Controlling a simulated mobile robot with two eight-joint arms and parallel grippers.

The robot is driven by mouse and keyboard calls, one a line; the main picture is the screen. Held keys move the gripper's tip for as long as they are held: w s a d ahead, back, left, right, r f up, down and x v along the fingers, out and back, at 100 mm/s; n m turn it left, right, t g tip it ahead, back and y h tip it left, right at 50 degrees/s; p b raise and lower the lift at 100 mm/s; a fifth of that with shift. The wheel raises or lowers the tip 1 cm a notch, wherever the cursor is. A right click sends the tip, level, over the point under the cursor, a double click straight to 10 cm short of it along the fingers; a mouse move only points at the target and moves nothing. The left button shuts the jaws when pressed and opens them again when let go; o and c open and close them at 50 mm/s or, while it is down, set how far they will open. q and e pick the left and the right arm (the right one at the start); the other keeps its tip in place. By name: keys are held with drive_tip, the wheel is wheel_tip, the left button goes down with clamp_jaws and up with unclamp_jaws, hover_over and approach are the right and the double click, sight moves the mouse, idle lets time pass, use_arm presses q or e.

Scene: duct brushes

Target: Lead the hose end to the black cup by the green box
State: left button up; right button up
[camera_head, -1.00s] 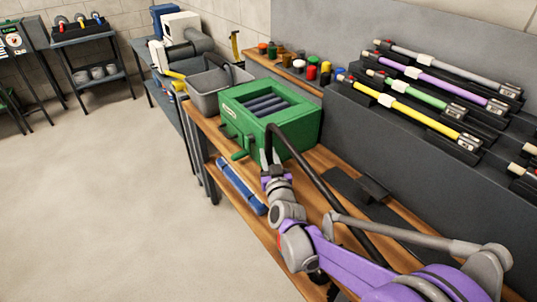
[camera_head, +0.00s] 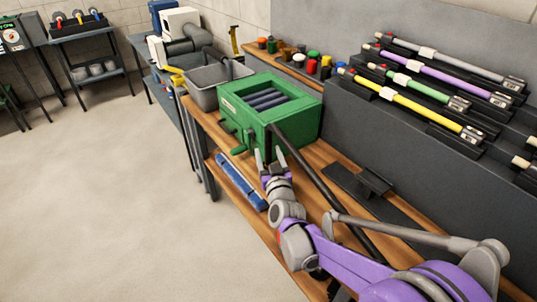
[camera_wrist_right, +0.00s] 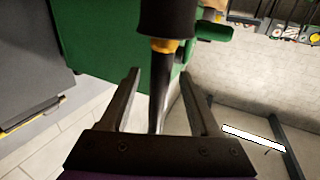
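The black hose (camera_head: 318,178) runs from the lower right along the bench up to the near side of the green box (camera_head: 297,133). In the right wrist view the hose (camera_wrist_right: 158,85) passes between the fingers and ends in a brass-coloured ring (camera_wrist_right: 165,45) at the mouth of a black cup (camera_wrist_right: 167,18) beside the green box. How deep the hose end sits cannot be seen. My right gripper (camera_head: 269,156) is open around the hose, with a gap visible on both sides in the right wrist view. My left gripper is not in view.
A black bracket (camera_head: 372,183) lies right of the hose. A grey bin (camera_head: 207,93) stands behind the green box. Coloured brushes (camera_head: 425,112) rest on the rack at right.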

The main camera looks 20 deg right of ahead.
drive_tip(key=s+a+f+n+g+y, duration=0.1)
drive_tip(key=s+a+f+g+y, duration=0.15)
drive_tip(key=s, duration=0.85)
drive_tip(key=s+a+f+n+g+y, duration=0.1)
drive_tip(key=s+f+g, duration=0.3)
drive_tip(key=s, duration=0.7)
drive_tip(key=s+d+f+m+g+h, duration=0.1)
drive_tip(key=s+d+f+g, duration=0.15)
drive_tip(key=s, duration=0.55)
drive_tip(key=s+d+f+g+h, duration=0.1)
drive_tip(key=s+d+f+g, duration=0.2)
drive_tip(key=s, duration=0.5)
use_arm(q)
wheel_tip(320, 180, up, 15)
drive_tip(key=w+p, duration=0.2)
drive_tip(key=p, duration=1.1)
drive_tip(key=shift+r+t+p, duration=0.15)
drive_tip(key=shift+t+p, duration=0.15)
drive_tip(key=shift+p, duration=0.05)
use_arm(e)
wheel_tip(320, 180, up, 14)
drive_tip(key=w+a, duration=0.1)
drive_tip(key=w, duration=0.1)
drive_tip(key=shift+w+a+g, duration=0.3)
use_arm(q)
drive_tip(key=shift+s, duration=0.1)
use_arm(e)
drive_tip(key=shift+s+r, duration=0.1)
drive_tip(key=shift+s, duration=0.05)
